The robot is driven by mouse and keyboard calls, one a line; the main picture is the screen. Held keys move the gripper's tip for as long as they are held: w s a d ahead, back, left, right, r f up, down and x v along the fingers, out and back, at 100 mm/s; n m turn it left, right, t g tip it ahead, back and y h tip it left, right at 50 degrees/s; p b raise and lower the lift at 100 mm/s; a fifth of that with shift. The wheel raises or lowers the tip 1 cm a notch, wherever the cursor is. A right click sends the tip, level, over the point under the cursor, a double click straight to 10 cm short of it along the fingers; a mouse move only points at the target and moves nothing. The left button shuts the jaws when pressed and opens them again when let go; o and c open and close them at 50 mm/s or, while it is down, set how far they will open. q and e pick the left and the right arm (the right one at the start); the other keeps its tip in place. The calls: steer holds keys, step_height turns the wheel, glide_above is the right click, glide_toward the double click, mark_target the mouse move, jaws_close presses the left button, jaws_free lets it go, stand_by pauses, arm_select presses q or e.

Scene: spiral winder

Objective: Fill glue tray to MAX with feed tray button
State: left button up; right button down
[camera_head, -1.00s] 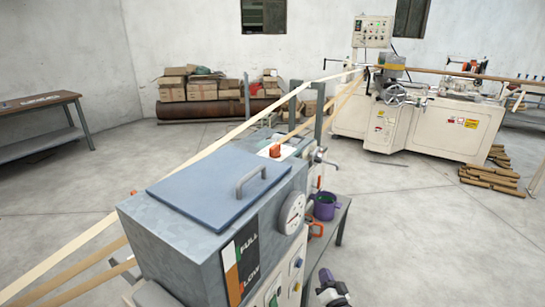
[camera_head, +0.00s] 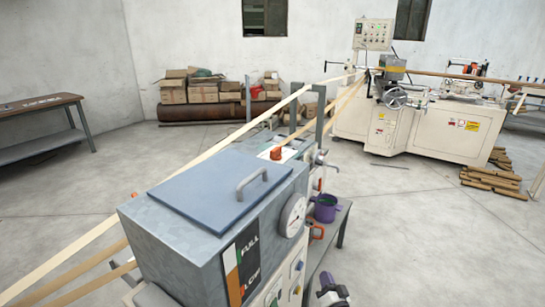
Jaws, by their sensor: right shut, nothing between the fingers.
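The grey glue machine (camera_head: 180,238) stands in the foreground with a blue-grey lid (camera_head: 222,189) and a handle on top. Its side carries a FULL/LOW level label (camera_head: 242,262) and a round dial gauge (camera_head: 292,216). Small buttons (camera_head: 298,266) show on the panel below the gauge, too small to read. An orange part (camera_head: 277,153) sits on top behind the lid; the glue level and any MAX mark cannot be made out. My right gripper (camera_head: 331,284) is at the bottom edge, right of the machine, shut and empty, apart from the panel. My left gripper is not in view.
A purple pot (camera_head: 325,208) stands on a side shelf right of the machine. Paper strips (camera_head: 215,150) run over the machine to the cream winder (camera_head: 420,130) at the back. A workbench (camera_head: 40,104) is at far left.

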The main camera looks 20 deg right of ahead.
mark_target(300, 266)
stand_by(0.3)
steer(key=shift+f, duration=0.1)
stand_by(0.5)
step_height(300, 266, down, 5)
steer(key=s+d+b, duration=0.1)
steer(key=s+b, duration=0.1)
steer(key=b, duration=0.1)
step_height(300, 266, up, 6)
steer(key=s+d, duration=0.1)
steer(key=w+a+b, duration=0.4)
steer(key=w+b, duration=0.1)
steer(key=w, duration=0.2)
steer(key=shift+a+f, duration=0.35)
steer(key=shift+f, duration=0.1)
steer(key=shift+w, duration=0.1)
stand_by(0.7)
